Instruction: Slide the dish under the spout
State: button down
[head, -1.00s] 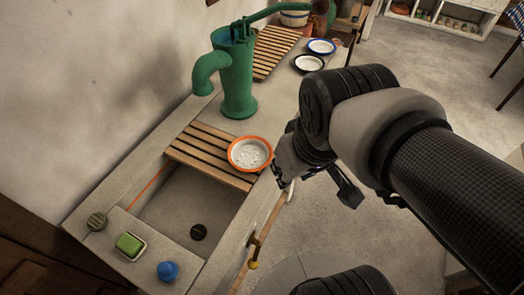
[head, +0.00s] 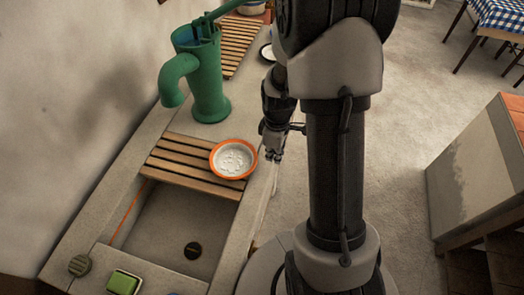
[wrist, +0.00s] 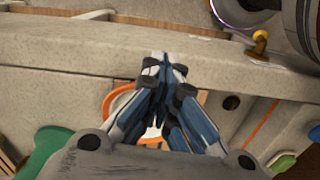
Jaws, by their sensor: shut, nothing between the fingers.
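The dish (head: 233,160) is a shallow white bowl with an orange rim and pale marks inside. It sits at the right end of the wooden slats over the sink. The green hand pump (head: 206,85) stands beyond the slats, and its spout (head: 172,85) curves down at upper left of the dish. My gripper (head: 272,155) is just right of the dish in the head view, beside the counter's edge. In the wrist view its fingers (wrist: 165,62) are shut and empty, hiding much of the dish (wrist: 118,98). Whether they touch the dish I cannot tell.
The slatted rack (head: 190,168) bridges the stone sink (head: 175,222), with a dark drain (head: 193,251). Green soap (head: 123,283) lies at the near end. A brass tap (wrist: 260,42) shows in the wrist view. Another slatted board (head: 238,40) lies beyond the pump.

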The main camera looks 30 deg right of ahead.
aim_at(216, 155)
jog(key=f+b, duration=0.1)
jog(key=f, duration=0.2)
jog(key=w+a+f+b, duration=0.1)
jog(key=f, duration=0.2)
jog(key=w+a+f+b, duration=0.1)
jog(key=f, duration=0.2)
jog(key=shift+w+f+b, duration=0.1)
jog(key=shift+w+b, duration=0.05)
jog(key=shift+b, duration=0.2)
jog(key=shift+w+a, duration=0.3)
jog(key=shift+w, duration=0.05)
jog(key=w+a, duration=0.3)
jog(key=w, duration=0.1)
jog(key=w+a, duration=0.4)
jog(key=w, duration=0.1)
jog(key=w+a, duration=0.4)
jog(key=shift+w+a+p, duration=0.15)
jog(key=shift+w+p, duration=0.15)
jog(key=shift+p, duration=0.05)
